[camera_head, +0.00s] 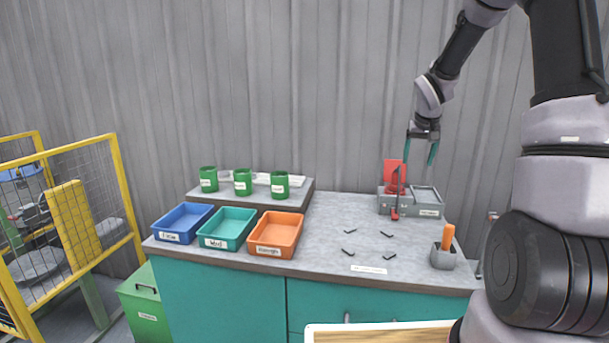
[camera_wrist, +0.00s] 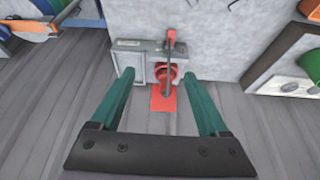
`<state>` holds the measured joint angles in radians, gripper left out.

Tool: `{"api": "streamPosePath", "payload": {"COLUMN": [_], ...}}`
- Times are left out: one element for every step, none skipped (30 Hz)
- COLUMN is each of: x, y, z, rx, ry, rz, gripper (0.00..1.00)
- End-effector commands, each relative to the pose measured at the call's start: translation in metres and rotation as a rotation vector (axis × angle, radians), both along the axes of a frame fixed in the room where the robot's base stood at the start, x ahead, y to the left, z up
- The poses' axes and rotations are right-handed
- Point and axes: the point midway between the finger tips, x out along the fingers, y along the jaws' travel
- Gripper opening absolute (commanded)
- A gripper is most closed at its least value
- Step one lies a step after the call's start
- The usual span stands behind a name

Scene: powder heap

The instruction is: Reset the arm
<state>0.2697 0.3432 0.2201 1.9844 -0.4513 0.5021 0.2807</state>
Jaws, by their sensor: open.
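My gripper (camera_head: 421,153) is open and empty, with its two teal fingers pointing down. In the head view it hangs in the air above the grey machine (camera_head: 430,205) at the back right of the workbench. The machine has a red upright plate and a red lever (camera_head: 396,190). In the wrist view my gripper (camera_wrist: 165,95) has its fingers spread wide. The machine (camera_wrist: 133,64) and its red parts (camera_wrist: 164,95) show beyond and between them, apart from the fingers. Nothing is held.
Blue (camera_head: 182,222), teal (camera_head: 227,228) and orange (camera_head: 276,233) trays stand at the bench's left. Three green cups (camera_head: 243,182) stand on a raised shelf. Several small black pieces (camera_head: 348,252) lie mid-bench. A grey holder (camera_head: 443,258) with an orange handle stands front right. A yellow fence (camera_head: 123,190) is left.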

Motion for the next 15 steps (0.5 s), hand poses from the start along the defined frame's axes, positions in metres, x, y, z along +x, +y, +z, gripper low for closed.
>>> {"api": "streamPosePath", "payload": {"x": [-0.005,-0.009,-0.014,-0.018,-0.023,-0.03,-0.035,-0.041,-0.05,-0.057,-0.065,-0.078,-0.088,-0.099,-0.115], "y": [0.002,0.003,0.005,0.006,0.007,0.009,0.011,0.013,0.016,0.018,0.021,0.025,0.028,0.031,0.036], "z": [0.009,0.014,0.022,0.027,0.033,0.041,0.047,0.054,0.063,0.071,0.079,0.091,0.1,0.109,0.119], "rx": [-0.003,-0.003,-0.004,-0.003,-0.003,-0.003,-0.002,-0.001,0.001,0.003,0.007,0.011,0.017,0.024,0.034], "ry": [-0.007,-0.007,-0.013,-0.015,-0.019,-0.022,-0.025,-0.03,-0.035,-0.041,-0.046,-0.055,-0.062,-0.07,-0.08], "rz": [-0.003,-0.004,-0.008,-0.012,-0.015,-0.019,-0.021,-0.025,-0.03,-0.034,-0.038,-0.044,-0.05,-0.055,-0.061], "gripper": [0.78,0.78,0.78,0.78,0.78,0.78,0.78,0.78,0.78,0.78,0.78,0.78,0.78,0.78,0.78]}}
